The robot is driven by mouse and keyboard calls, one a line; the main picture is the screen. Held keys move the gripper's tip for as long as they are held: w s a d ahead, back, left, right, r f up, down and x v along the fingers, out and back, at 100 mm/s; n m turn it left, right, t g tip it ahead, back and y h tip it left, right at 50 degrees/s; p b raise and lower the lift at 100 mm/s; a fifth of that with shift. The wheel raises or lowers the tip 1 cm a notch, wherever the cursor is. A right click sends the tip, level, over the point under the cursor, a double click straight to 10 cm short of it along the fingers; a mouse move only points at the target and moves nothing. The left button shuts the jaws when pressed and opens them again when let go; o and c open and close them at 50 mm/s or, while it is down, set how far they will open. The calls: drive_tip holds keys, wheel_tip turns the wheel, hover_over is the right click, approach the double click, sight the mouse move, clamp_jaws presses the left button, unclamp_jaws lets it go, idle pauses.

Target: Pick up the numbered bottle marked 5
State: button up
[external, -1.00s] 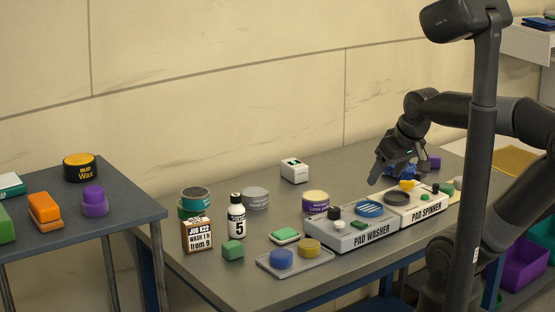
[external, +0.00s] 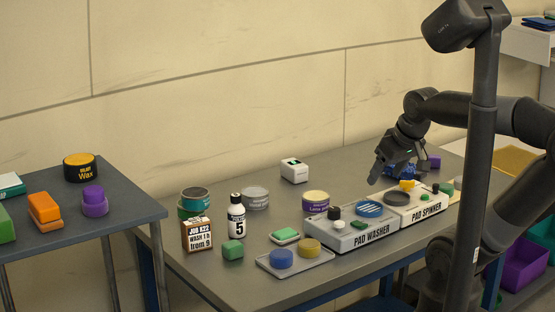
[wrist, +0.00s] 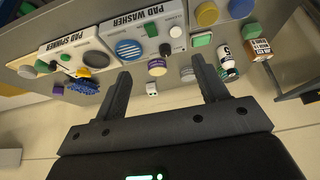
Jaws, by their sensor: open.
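The bottle marked 5 (external: 236,216) is white with a black cap and a black band near its top. It stands upright on the grey table, just right of the job card. In the wrist view the bottle (wrist: 226,62) shows at the right, beyond the right finger and apart from it. My gripper (external: 388,181) is at the far right end of the table, above the pad spinner's far side, well away from the bottle. In the wrist view my gripper (wrist: 158,85) has its two fingers wide apart with nothing between them.
The job card (external: 197,236), a green block (external: 233,250) and a grey tin (external: 255,198) stand close around the bottle. A tray (external: 296,266) with round pads lies in front. The pad washer (external: 345,237) and pad spinner (external: 425,212) lie between gripper and bottle.

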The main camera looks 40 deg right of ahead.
drive_tip(key=g, duration=0.1)
approach(238, 204)
drive_tip(key=x, duration=0.2)
drive_tip(key=shift+m, duration=0.4)
drive_tip(key=x, duration=0.5)
drive_tip(key=shift+w+a+f, duration=0.1)
drive_tip(key=shift+w+a, duration=0.05)
drive_tip(key=shift+w, duration=0.05)
drive_tip(key=shift+d+x, duration=0.2)
drive_tip(key=shift+x, duration=2.5)
drive_tip(key=shift+s, duration=0.15)
drive_tip(key=c, duration=1.2)
